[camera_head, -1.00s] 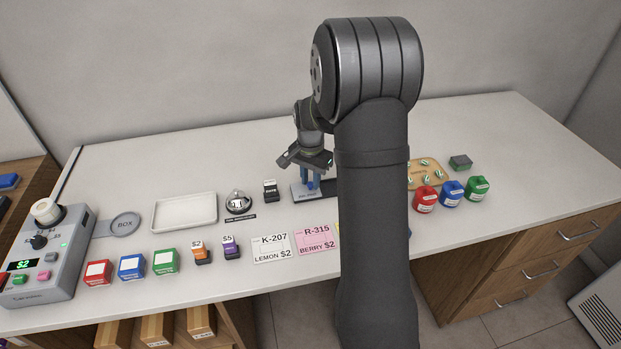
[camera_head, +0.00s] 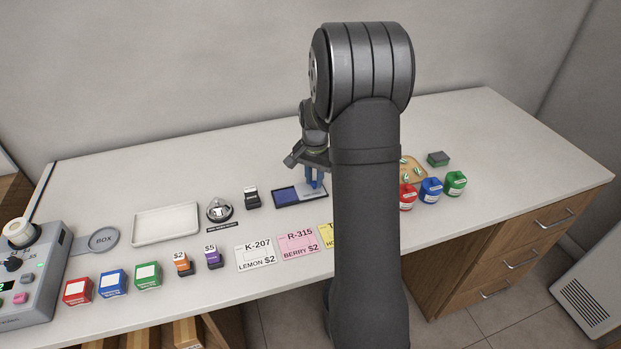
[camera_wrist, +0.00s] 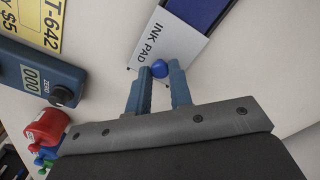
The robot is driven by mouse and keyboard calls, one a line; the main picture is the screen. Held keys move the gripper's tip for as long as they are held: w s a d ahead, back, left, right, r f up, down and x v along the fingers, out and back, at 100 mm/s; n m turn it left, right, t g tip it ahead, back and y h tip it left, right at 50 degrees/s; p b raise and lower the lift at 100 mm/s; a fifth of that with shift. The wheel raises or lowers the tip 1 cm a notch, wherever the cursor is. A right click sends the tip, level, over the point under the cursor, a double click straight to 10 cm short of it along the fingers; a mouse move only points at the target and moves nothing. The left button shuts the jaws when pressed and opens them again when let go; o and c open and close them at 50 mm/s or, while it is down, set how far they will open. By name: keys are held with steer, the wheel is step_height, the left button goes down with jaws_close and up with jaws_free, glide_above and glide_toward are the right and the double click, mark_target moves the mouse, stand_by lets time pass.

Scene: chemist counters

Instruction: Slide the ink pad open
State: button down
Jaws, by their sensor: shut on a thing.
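The ink pad (camera_head: 286,196) lies on the counter, its dark blue pad bared on the left side in the head view. Its grey lid (camera_head: 314,193) covers the right side. In the wrist view the lid (camera_wrist: 180,47) bears the words INK PAD and a round blue knob (camera_wrist: 160,69). The bared blue pad (camera_wrist: 198,10) shows beyond the lid. My gripper (camera_head: 313,182) is over the lid with its blue fingers pointing down. In the wrist view my gripper (camera_wrist: 160,73) is shut on the knob, one finger on each side. My arm hides the counter to the right.
Price cards (camera_head: 256,255) lie in front of the pad. A black stamp (camera_head: 251,197) and a bell (camera_head: 220,210) stand to its left. Red (camera_head: 407,196), blue and green bottles stand right of my arm. A dark blue device (camera_wrist: 40,75) shows in the wrist view.

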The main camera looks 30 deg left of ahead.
mark_target(314, 183)
steer(key=c, duration=1.3)
jaws_free()
step_height(314, 183, up, 18)
steer(key=shift+f, duration=0.25)
step_height(314, 183, down, 18)
steer(key=shift+s+a+r, duration=0.1)
steer(key=shift+r, duration=0.1)
steer(key=shift+s+a, duration=0.15)
